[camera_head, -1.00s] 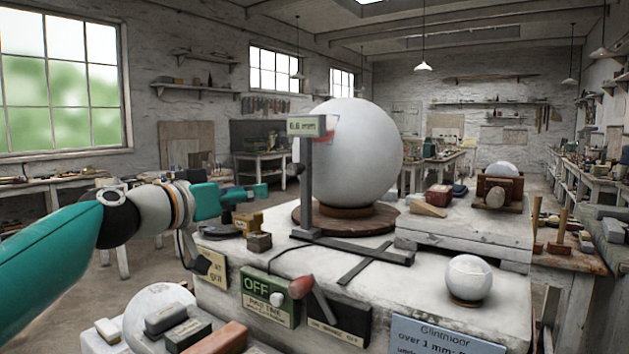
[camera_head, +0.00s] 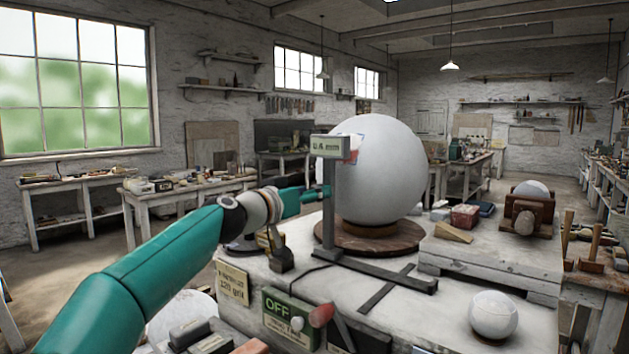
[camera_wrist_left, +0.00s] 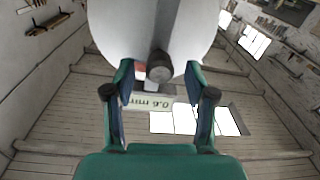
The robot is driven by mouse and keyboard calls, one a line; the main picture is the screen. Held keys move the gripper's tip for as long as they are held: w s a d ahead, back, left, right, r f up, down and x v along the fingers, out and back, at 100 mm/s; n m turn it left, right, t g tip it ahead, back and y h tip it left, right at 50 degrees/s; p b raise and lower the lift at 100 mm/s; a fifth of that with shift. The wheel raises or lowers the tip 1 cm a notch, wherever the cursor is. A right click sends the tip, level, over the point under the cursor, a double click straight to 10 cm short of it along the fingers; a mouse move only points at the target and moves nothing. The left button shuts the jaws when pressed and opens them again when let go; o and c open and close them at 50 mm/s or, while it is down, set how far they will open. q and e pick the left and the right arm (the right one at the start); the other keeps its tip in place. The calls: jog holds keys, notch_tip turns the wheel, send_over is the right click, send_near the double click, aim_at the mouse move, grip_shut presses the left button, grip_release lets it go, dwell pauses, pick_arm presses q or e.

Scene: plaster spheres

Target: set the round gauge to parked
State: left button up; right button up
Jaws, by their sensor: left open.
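The gauge's post (camera_head: 328,210) stands on the plaster bench, left of the large white sphere (camera_head: 385,175). On top is its small display (camera_head: 329,146), which also shows in the left wrist view (camera_wrist_left: 151,103) and there reads 0.6 mm. My left gripper (camera_head: 320,193) is at the post, below the display. In the left wrist view its open fingers (camera_wrist_left: 159,74) stand either side of a dark round-ended part (camera_wrist_left: 160,68), in front of the sphere. I cannot tell whether they touch it. My right gripper is not in view.
A green OFF panel (camera_head: 287,318) with a red-ended lever (camera_head: 321,316) is on the bench front. A small white sphere (camera_head: 493,314) sits at the bench's right front. A wooden wedge (camera_head: 453,232) lies on the raised slab behind. Small blocks (camera_head: 279,258) stand below my left gripper.

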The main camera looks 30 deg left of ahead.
pick_arm(q)
jog(key=shift+w+p, duration=0.35)
jog(key=shift+w, duration=0.85)
grip_shut()
jog(key=shift+a, duration=0.1)
